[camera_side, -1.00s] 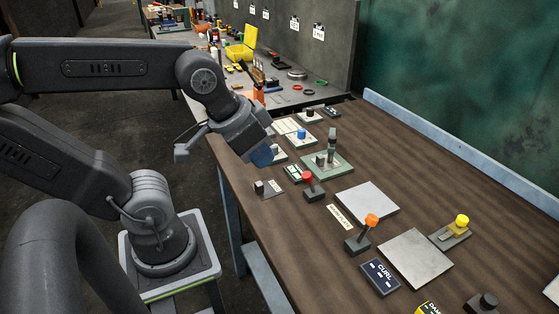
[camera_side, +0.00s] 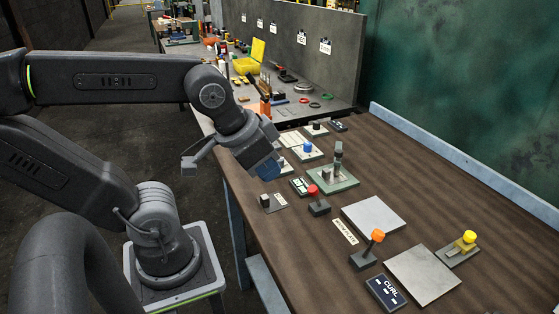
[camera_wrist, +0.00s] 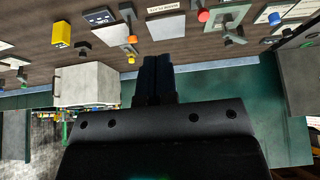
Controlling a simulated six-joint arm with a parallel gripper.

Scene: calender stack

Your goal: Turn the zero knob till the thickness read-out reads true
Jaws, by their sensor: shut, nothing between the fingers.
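My gripper (camera_side: 268,171) hangs above the bench near its left edge, beside the small cards and knobs. In the wrist view its two dark fingers (camera_wrist: 158,76) are together and empty. A blue knob (camera_side: 308,147) stands on a pale plate behind the gripper; it also shows in the wrist view (camera_wrist: 274,18). A gauge-like device on a green base (camera_side: 347,183) stands right of the gripper. A small green panel (camera_side: 300,187) lies in front of it; its reading is too small to make out. I cannot tell which control is the zero knob. The gripper touches no knob that I can see.
A red knob (camera_side: 313,190), an orange-topped lever (camera_side: 377,236) and a yellow knob (camera_side: 469,237) stand on the bench. A CURL plate (camera_side: 387,293) is at the front. The bench's right side is largely clear.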

